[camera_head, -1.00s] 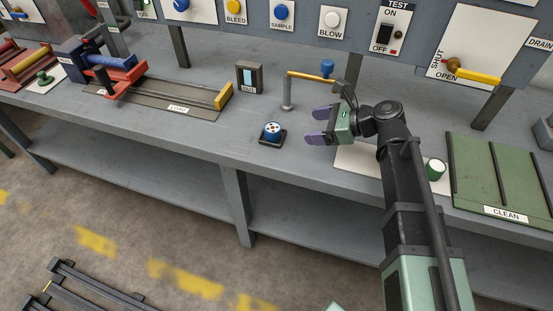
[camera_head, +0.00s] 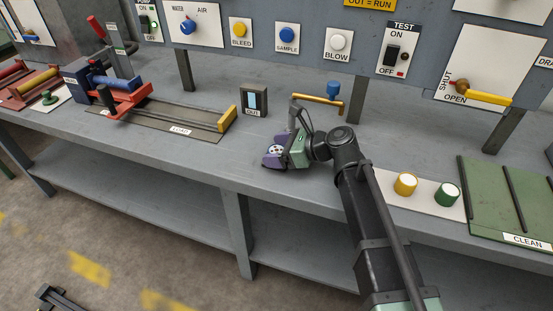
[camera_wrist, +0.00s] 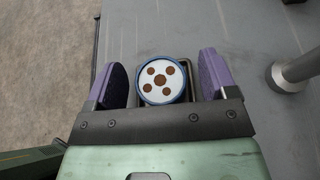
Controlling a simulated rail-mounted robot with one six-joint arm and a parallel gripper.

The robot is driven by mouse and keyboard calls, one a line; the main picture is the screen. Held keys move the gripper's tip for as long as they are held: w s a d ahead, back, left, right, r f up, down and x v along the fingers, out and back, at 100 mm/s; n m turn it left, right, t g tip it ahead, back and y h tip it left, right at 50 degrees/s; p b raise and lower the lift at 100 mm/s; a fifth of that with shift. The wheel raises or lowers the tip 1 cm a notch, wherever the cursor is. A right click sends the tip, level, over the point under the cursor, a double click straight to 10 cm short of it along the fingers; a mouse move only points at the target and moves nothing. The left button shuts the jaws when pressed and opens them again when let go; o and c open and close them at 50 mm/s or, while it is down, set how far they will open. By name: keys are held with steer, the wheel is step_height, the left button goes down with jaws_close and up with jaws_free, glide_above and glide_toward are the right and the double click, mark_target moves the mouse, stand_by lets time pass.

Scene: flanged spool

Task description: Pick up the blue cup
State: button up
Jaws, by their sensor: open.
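The blue cup (camera_wrist: 162,80) has a white top with several brown dots and a blue rim. It sits in a dark square holder (camera_wrist: 184,64) on the bench. My gripper (camera_wrist: 164,76) is open, with one purple finger on each side of the cup. In the wrist view a gap shows between the cup and each finger. In the head view my gripper (camera_head: 274,154) is down at the cup, and the fingers hide most of it; its dotted top (camera_head: 276,149) shows between them.
The bench's front edge is close.

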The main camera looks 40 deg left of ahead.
mark_target(277, 149)
steer(key=shift+a, duration=0.1)
steer(key=c, duration=1)
steer(key=shift+r, duration=0.1)
step_height(277, 149, up, 20)
steer(key=p, duration=2)
